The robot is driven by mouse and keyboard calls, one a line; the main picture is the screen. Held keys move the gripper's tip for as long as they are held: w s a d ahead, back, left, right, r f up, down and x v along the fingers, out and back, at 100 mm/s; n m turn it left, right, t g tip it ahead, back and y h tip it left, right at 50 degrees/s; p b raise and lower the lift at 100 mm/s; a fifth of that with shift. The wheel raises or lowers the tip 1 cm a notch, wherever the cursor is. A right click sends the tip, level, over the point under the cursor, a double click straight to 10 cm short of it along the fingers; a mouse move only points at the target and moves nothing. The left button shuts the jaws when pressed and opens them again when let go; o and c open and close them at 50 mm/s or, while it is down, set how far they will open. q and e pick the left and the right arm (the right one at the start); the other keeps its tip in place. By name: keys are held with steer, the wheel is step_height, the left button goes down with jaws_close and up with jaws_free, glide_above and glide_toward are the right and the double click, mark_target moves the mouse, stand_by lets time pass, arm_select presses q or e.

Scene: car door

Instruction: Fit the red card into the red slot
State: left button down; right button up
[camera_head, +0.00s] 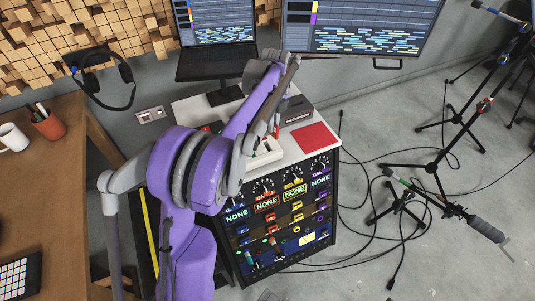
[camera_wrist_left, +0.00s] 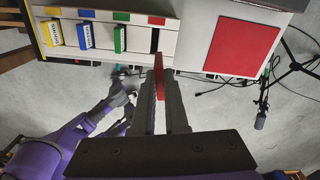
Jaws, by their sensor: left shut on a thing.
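My left gripper (camera_wrist_left: 160,100) is shut on the red card (camera_wrist_left: 158,76), seen nearly edge-on in the left wrist view. Its far end appears just short of the dark open slot (camera_wrist_left: 155,41) below the red label (camera_wrist_left: 157,20). I cannot tell its height above the rack. The slot looks empty. To its left, green (camera_wrist_left: 120,39), blue (camera_wrist_left: 85,36) and yellow (camera_wrist_left: 53,33) cards stand under matching labels. In the head view, my left arm hides most of the slots and the card. A grey gripper-like end (camera_wrist_left: 120,102), probably my right gripper, shows lower left; its jaws are unclear.
A red square pad (camera_wrist_left: 242,45) lies on the white rack top, right of the slots. A laptop (camera_head: 216,40) stands behind. Microphone stands (camera_head: 436,150) and cables occupy the floor at right. A wooden desk (camera_head: 60,185) is at left.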

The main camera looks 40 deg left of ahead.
mark_target(267, 141)
arm_select(q)
steer(key=f, duration=0.3)
steer(key=a+f+m+b, duration=0.1)
steer(key=f, duration=0.2)
steer(key=a+f+m, duration=0.1)
steer(key=f, duration=0.2)
steer(key=shift+s+a+f, duration=0.1)
steer(key=shift+s+f, duration=0.05)
steer(key=shift+f, duration=0.15)
steer(key=shift+f+b, duration=0.15)
steer(key=shift+b, duration=0.15)
steer(key=c, duration=0.9)
jaws_free()
steer(key=shift+c, duration=0.2)
